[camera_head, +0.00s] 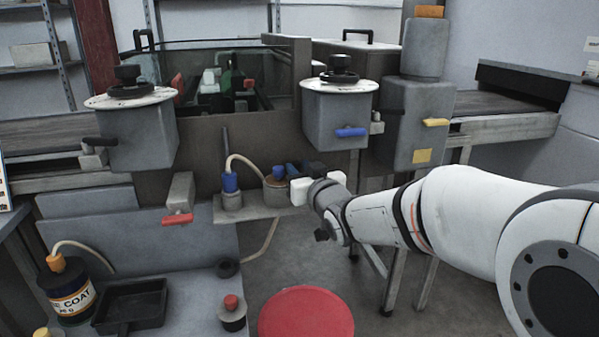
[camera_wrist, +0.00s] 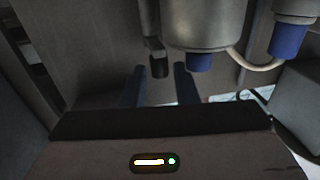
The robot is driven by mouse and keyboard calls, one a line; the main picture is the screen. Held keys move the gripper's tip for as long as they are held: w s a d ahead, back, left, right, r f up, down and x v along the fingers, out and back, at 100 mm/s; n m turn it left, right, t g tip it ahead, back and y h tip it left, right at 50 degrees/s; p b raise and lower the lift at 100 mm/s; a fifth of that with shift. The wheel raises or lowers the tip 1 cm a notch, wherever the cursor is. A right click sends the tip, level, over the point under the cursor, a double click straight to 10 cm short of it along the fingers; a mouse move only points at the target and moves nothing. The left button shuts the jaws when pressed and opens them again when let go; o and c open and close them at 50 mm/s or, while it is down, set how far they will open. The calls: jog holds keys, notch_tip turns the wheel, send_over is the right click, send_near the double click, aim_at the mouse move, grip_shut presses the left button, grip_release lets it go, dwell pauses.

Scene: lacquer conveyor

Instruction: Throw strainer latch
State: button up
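The strainer appears to be the grey cup with a blue cap (camera_head: 276,188) on the small shelf, joined to a pale hose. In the wrist view its grey body (camera_wrist: 205,25) fills the top, with the blue cap below it. A short dark lever (camera_wrist: 158,66), likely its latch, stands just left of the body. My gripper (camera_head: 302,169) is beside the strainer's right side. In the wrist view its two dark blue fingers (camera_wrist: 160,72) are apart, with the lever's tip between or just beyond them; contact cannot be told. The latch is not clear in the head view.
A blue-topped fitting (camera_head: 230,184) stands left of the strainer at the hose's other end. A red-handled lever (camera_head: 178,218) is further left. Grey tanks with a blue handle (camera_head: 351,132) and a yellow handle (camera_head: 436,122) hang above. A red round top (camera_head: 306,312) is below.

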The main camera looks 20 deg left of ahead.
jog(key=shift+w, duration=0.1)
jog(key=shift+c, duration=0.6)
grip_shut()
jog(key=shift+r, duration=0.1)
jog(key=n+g+y+p, duration=0.1)
jog(key=d+g+y+p, duration=0.1)
jog(key=shift+w+r+n+p, duration=0.25)
jog(key=shift+w+n+p, duration=0.1)
jog(key=shift+w+n, duration=0.05)
jog(key=shift+w+d+f+n+g+y+p, duration=0.15)
jog(key=shift+f+n+g+y+p, duration=0.1)
jog(key=shift+n+g+y+p, duration=0.45)
